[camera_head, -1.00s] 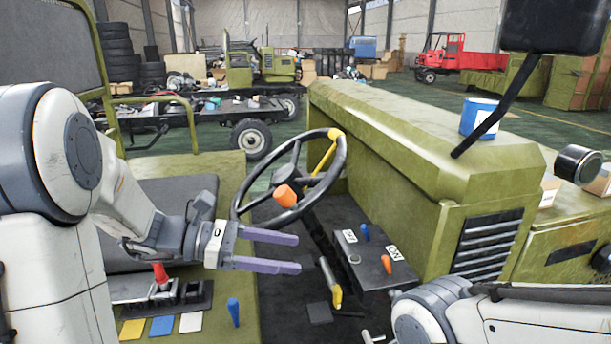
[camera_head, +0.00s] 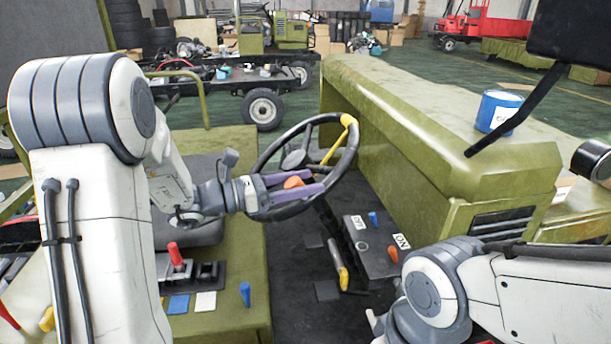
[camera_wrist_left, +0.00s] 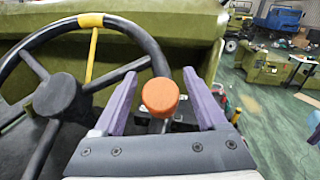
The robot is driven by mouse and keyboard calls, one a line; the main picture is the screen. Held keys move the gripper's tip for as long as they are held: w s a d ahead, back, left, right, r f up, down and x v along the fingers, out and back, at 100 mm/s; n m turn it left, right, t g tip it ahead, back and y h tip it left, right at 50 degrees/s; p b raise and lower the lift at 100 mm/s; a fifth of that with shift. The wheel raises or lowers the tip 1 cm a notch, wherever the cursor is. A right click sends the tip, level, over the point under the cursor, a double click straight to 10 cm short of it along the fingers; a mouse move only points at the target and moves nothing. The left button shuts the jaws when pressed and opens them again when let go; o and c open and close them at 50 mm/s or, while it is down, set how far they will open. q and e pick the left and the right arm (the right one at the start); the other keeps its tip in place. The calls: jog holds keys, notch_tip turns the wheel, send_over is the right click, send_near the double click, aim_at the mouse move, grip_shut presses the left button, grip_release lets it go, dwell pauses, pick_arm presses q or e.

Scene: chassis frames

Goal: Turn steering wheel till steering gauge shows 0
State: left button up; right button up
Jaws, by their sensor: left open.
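The black steering wheel (camera_head: 347,160) has a yellow mark at its top right rim, a yellow spoke and an orange knob (camera_head: 293,182) on its near side. My left gripper (camera_head: 298,183) is open, with its two purple fingers on either side of the orange knob in the head view. In the left wrist view the orange knob (camera_wrist_left: 160,97) stands between the open fingers, with room on both sides. The wheel (camera_wrist_left: 60,96) fills the left of that view. I cannot make out a steering gauge. My right gripper is not clearly in view; only part of my right arm shows.
A dark panel (camera_head: 372,262) with a blue and an orange lever stands right of the wheel. A red lever (camera_head: 175,254) and a blue lever (camera_head: 245,293) are below my left arm. The green hood (camera_head: 430,130) carries a blue can (camera_head: 498,110).

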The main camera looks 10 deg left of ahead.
pick_arm(q)
jog(key=shift+w+d, duration=0.1)
jog(key=shift+d, duration=0.1)
grip_shut()
dwell(1.4)
